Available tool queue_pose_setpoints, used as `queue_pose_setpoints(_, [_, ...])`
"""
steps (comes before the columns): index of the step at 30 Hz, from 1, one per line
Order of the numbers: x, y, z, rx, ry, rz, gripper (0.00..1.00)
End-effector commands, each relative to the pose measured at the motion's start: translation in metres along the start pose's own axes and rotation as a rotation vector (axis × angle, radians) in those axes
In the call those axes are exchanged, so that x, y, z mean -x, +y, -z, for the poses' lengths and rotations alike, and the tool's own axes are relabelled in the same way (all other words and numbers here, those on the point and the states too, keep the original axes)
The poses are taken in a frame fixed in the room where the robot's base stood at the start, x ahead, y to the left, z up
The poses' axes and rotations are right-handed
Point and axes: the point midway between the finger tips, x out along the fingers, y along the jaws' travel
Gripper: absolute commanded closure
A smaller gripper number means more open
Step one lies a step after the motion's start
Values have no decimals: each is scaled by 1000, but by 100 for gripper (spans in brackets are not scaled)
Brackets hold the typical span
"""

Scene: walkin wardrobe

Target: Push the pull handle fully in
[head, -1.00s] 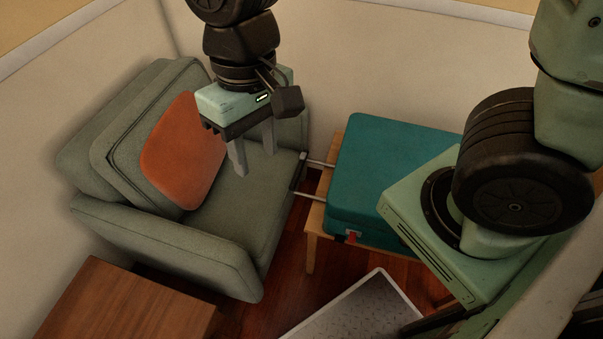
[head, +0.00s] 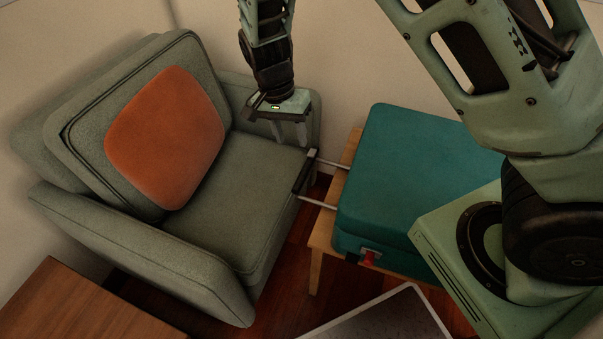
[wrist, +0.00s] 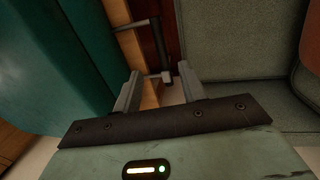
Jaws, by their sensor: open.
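The pull handle (head: 304,176) is a dark grip bar on two thin metal rods, drawn out from the left end of a teal suitcase (head: 415,175). The suitcase lies flat on a wooden bench. The handle also shows in the wrist view (wrist: 160,49), beyond the fingertips. My gripper (head: 291,143) is open and empty, pointing down just beyond the handle's far end, over the edge of the armchair seat. In the wrist view my gripper (wrist: 160,85) has its fingers apart, with the handle's near corner appearing between them. I cannot tell whether they touch.
A grey-green armchair (head: 235,185) with an orange cushion (head: 165,138) stands left, close to the handle. The wooden bench (head: 322,238) carries the suitcase. A wooden table (head: 75,310) is at lower left. A pale-edged panel (head: 390,318) lies at the front.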

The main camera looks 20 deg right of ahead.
Motion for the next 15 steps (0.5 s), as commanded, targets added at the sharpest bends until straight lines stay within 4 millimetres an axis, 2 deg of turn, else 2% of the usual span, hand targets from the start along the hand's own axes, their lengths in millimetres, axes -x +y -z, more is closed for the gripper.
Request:
queue_pose_setpoints(1, [-15,0,0,-1,-1,-4,59])
queue_pose_setpoints(3, [-30,0,0,-2,-2,-3,59])
queue_pose_setpoints(15, [-106,0,0,1,-2,-2,59])
